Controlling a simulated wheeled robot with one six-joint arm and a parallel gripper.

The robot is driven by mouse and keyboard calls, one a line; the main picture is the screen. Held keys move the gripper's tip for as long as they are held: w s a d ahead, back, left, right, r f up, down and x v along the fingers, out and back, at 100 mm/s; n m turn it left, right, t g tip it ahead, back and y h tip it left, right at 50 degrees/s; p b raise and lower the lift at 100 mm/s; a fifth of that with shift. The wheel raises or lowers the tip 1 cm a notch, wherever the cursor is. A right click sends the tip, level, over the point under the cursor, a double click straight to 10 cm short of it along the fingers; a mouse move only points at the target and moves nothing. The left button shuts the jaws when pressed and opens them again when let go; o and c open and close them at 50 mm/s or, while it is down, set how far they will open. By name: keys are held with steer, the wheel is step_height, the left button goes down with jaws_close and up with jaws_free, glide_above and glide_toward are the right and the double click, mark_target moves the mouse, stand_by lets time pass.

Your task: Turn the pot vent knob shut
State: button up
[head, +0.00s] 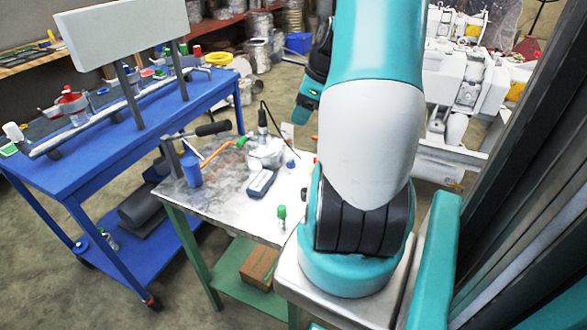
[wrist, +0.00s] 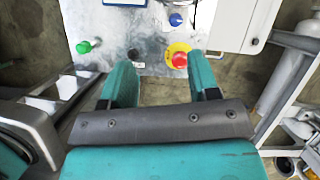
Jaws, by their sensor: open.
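The metal pot (head: 268,150) stands on the grey worktable with a dark upright part and a cable on it. I cannot make out its vent knob for certain. A small blue knob-like part (head: 290,163) sits right of the pot; a blue knob (wrist: 175,20) shows at the top of the wrist view. A red knob on a yellow base (wrist: 180,60) lies just beyond my gripper (wrist: 161,80), near its right finger. My gripper is open and empty, its fingers wide apart. My arm hides part of the table in the head view.
The worktable (head: 232,205) also holds a blue cup (head: 191,170), a blue handheld device (head: 262,183) and a green-topped item (head: 281,213), which shows at left in the wrist view (wrist: 83,47). A blue bench (head: 100,145) stands left. A pale box (wrist: 235,30) is at upper right.

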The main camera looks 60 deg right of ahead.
steer(key=s+d+f+m, duration=0.2)
steer(key=s+d+m, duration=0.1)
steer(key=b, duration=0.1)
glide_toward(293, 160)
steer(key=x, duration=0.9)
steer(key=shift+a, duration=0.15)
